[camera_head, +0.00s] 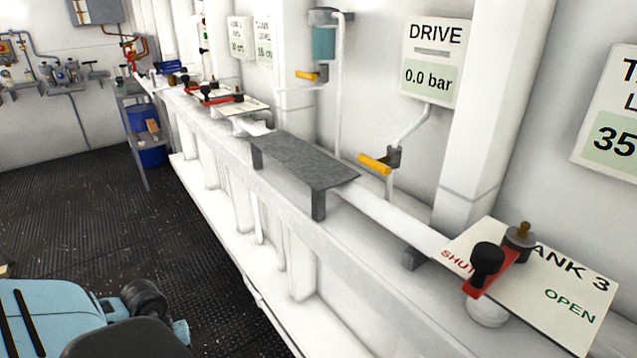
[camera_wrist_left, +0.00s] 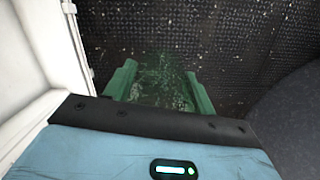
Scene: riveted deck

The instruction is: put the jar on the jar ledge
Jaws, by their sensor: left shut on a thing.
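In the left wrist view, my left gripper (camera_wrist_left: 160,90) has two green fingers, shut on a see-through greenish glass jar (camera_wrist_left: 157,78). The jar's outline is faint, and the dark floor shows through it. The jar and the gripper fingers do not show in the head view. A flat grey ledge on short legs (camera_head: 300,160), which looks like the jar ledge, stands along the white wall unit in the middle of the head view. Its top is bare. My right gripper is in neither view.
A red valve lever with a black knob (camera_head: 486,262) stands over the TANK 3 plate (camera_head: 570,290) at the right. A yellow-handled valve (camera_head: 375,163) sits behind the ledge. More red levers (camera_head: 220,98) stand farther along. The dark floor (camera_head: 90,215) is mostly clear.

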